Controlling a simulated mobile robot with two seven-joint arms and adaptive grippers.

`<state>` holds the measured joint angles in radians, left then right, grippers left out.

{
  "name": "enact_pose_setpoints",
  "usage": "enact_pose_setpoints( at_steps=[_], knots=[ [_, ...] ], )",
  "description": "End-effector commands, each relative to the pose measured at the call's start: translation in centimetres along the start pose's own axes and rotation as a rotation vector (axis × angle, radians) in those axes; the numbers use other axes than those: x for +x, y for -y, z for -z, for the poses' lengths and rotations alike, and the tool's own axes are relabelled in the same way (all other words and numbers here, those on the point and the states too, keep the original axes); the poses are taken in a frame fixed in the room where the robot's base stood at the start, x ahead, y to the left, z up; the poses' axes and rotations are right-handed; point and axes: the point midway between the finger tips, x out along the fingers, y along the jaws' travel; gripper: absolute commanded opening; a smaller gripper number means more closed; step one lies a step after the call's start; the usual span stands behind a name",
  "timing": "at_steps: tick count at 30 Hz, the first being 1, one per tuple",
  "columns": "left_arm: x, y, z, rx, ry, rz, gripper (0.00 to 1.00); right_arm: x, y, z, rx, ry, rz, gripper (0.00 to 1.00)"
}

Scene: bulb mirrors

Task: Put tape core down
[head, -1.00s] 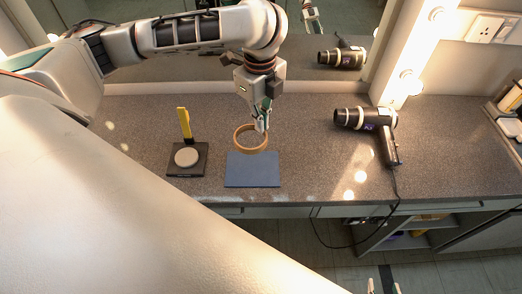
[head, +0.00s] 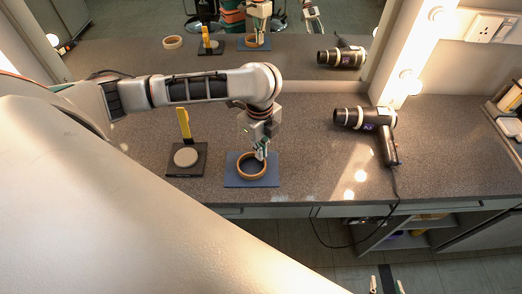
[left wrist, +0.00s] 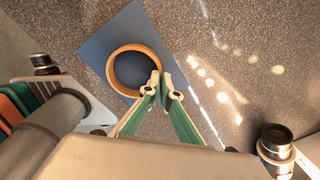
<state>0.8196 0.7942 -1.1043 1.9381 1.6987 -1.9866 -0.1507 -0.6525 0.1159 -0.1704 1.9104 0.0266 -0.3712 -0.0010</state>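The tape core, a tan-brown ring (head: 240,173), lies flat over the blue mat (head: 231,183) on the counter. It also shows in the left wrist view (left wrist: 111,68), within the edges of the blue mat (left wrist: 97,47). My left gripper (head: 261,156) is at the ring's right rim. In the left wrist view my left gripper's fingertips (left wrist: 160,80) are close together, one on each side of the rim, pinching it. Whether the ring's underside fully touches the mat cannot be told. My right gripper (head: 386,286) shows only its two fingertips, apart and empty, at the bottom edge.
A black stand (head: 200,171) with a yellow upright and a round pale disc is left of the mat. A hair dryer (head: 375,121) lies to the right, its cord over the front edge. The mirror (head: 130,56) behind reflects another ring (head: 172,42). Counter between mat and dryer is clear.

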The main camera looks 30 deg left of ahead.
Motion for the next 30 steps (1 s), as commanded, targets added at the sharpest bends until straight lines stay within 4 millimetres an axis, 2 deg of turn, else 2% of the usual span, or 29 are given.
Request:
enact_pose_setpoints(
  at_steps=[6, 9, 20, 25, 30],
  knots=[
    [0.2, 0.0, 0.0, 0.0, 0.0, -0.001, 0.0, -0.1, 0.2, -0.1, 0.003, 0.002, 0.001, 0.4],
    [0.2, 0.0, 0.0, 0.001, 0.0, -0.001, 0.21, -0.1, 0.2, -0.1, 0.003, 0.002, 0.002, 0.4],
    [0.0, 0.0, 0.0, 0.0, 0.0, 0.0, 0.21, -0.1, 0.1, -0.2, -0.006, 0.004, 0.003, 0.4],
    [-1.7, 0.1, 0.0, 0.002, 0.001, 0.004, 0.21, -0.1, -0.1, -0.4, -0.011, 0.005, 0.004, 0.4],
    [-5.1, 0.2, -0.1, 0.003, 0.002, 0.005, 0.21, -0.1, -0.1, -0.4, -0.011, 0.005, 0.004, 0.4]
  ],
)
